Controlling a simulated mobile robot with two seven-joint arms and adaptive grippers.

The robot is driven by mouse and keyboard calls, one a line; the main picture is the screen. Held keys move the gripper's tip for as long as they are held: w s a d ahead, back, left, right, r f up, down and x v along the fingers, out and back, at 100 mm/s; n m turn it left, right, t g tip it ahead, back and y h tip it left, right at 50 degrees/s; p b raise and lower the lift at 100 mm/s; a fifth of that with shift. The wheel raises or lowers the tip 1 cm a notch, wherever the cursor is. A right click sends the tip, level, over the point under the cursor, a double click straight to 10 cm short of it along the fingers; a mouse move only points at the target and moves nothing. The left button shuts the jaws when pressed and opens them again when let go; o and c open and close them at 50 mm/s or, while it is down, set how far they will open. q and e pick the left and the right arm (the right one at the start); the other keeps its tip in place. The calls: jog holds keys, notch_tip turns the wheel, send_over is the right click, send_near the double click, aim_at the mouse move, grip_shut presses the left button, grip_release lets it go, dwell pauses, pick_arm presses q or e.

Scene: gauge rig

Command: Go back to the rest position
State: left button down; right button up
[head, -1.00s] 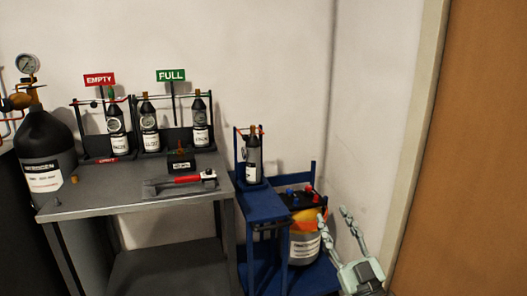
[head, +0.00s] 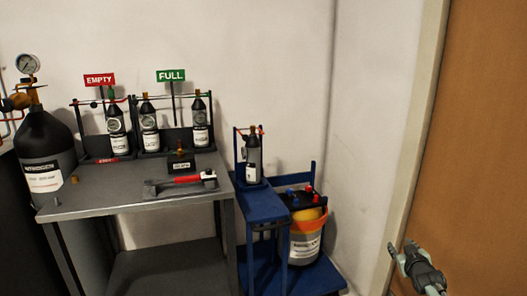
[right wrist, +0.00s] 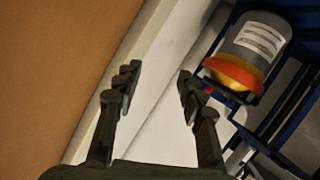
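My right gripper (head: 408,250) is at the lower right in the head view, in front of the brown door and apart from the blue cart. In the right wrist view its two fingers (right wrist: 160,85) stand apart with nothing between them. My left gripper is not in view. The blue cart (head: 262,205) holds a small dark bottle (head: 253,160) on its upper shelf. A grey cylinder with an orange and yellow top (head: 306,240) stands on its lower deck and also shows in the right wrist view (right wrist: 255,45).
The brown door (head: 480,130) is at the right.

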jog(key=s+d+f+m+g+h, duration=0.1)
jog(key=s+d+f+g, duration=0.1)
jog(key=s+f+g, duration=0.6)
jog(key=s+d+f+m+g, duration=0.15)
jog(key=s+f+g, duration=0.35)
jog(key=s, duration=0.5)
jog(key=s+a+f+n+t+y, duration=0.1)
jog(key=s+a+f, duration=0.3)
jog(key=s+a, duration=0.35)
jog(key=s+a+f+n+t, duration=0.1)
jog(key=s+a+f, duration=0.4)
jog(key=s, duration=0.4)
jog(key=s+a+r+y, duration=0.1)
jog(key=s+a+r, duration=0.1)
jog(key=s+a, duration=0.2)
jog(key=s+a+r+y, duration=0.1)
jog(key=s+a+r, duration=0.1)
jog(key=s+a, duration=0.3)
jog(key=s, duration=0.4)
jog(key=shift+s+r, duration=0.2)
jog(key=shift+n, duration=0.25)
